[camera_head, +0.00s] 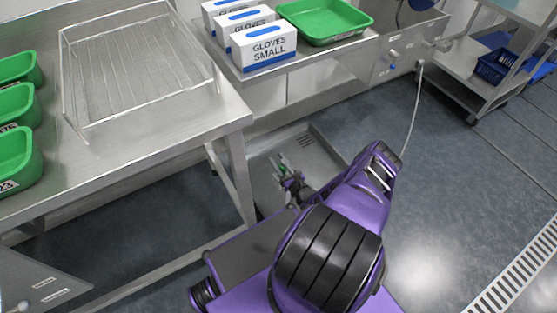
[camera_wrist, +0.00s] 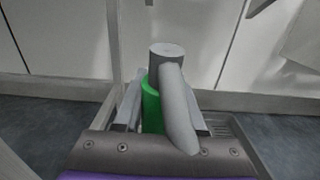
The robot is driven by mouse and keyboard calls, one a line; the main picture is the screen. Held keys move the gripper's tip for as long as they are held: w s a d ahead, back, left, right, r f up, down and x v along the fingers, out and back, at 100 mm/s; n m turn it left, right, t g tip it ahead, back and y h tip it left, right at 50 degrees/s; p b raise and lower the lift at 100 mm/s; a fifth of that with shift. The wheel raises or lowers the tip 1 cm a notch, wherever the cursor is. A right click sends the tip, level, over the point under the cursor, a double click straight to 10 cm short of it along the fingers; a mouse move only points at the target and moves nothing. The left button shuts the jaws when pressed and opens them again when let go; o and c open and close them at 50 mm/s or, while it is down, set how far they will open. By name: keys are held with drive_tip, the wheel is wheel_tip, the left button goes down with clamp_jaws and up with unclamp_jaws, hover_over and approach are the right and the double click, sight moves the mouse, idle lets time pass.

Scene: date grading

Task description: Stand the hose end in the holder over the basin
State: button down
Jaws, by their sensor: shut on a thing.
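My gripper (camera_wrist: 162,118) is shut on the hose end (camera_wrist: 151,104), a green grip with a grey cap and a thick grey hose piece bending down in front of it. In the wrist view the hose end stands roughly upright between the fingers. In the head view my gripper (camera_head: 292,183) is over the near left part of the grey basin (camera_head: 335,165), and only a bit of green shows there. The thin pale hose (camera_head: 413,110) runs from the wall panel down behind my arm. I cannot make out the holder clearly.
A steel table (camera_head: 150,150) with a wire basket (camera_head: 140,70) and green trays (camera_head: 15,150) stands left of the basin. A shelf (camera_head: 300,62) with glove boxes (camera_head: 264,47) and a green tray (camera_head: 325,38) is behind it.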

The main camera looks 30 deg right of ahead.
drive_tip(key=shift+f, duration=0.5)
drive_tip(key=shift+c, duration=2)
unclamp_jaws()
drive_tip(key=shift+f, duration=0.15)
drive_tip(key=shift+s, duration=0.15)
